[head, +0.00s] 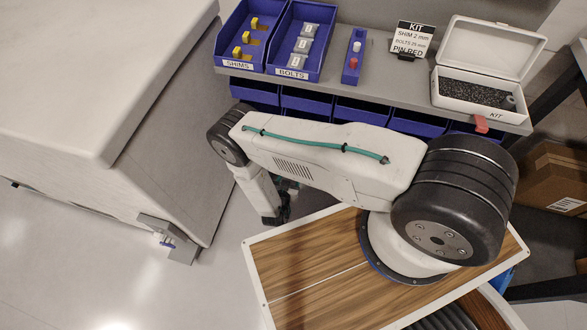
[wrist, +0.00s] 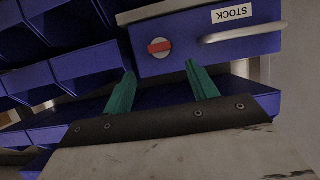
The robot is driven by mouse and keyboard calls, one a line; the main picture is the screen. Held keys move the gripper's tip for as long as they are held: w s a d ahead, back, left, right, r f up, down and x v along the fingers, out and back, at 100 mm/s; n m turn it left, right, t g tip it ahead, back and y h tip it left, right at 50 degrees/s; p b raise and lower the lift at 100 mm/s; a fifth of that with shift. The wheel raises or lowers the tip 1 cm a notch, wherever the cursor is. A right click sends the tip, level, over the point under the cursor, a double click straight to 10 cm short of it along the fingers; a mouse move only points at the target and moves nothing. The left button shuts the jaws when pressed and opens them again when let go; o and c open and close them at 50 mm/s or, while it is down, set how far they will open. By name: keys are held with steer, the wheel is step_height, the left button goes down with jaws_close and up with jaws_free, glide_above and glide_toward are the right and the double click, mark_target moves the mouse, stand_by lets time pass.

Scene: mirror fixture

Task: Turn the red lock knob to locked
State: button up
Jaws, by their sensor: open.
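The red lock knob (wrist: 159,47) shows in the wrist view as a red bar on a pale round disc. It sits on the front of a blue drawer (wrist: 185,62) with an upside-down STOCK label (wrist: 246,10) and a pale bar handle (wrist: 242,33). The red bar lies nearly level in the picture. My gripper (wrist: 160,69) is open, its two green fingers apart and empty, just below the knob in the picture and not touching it. In the head view my gripper (head: 283,205) hangs partly hidden under my arm. The knob is not visible there.
Several blue bins (wrist: 88,62) lie left of the drawer in the wrist view. In the head view, the grey shelf (head: 400,88) holds SHIMS (head: 233,65) and BOLTS (head: 292,73) bins and a white KIT box (head: 480,98). A pale cabinet (head: 100,80) stands left, with open floor below.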

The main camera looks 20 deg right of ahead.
steer(key=x, duration=0.7)
steer(key=shift+w, duration=0.2)
steer(key=shift+d, duration=0.1)
steer(key=c, duration=1)
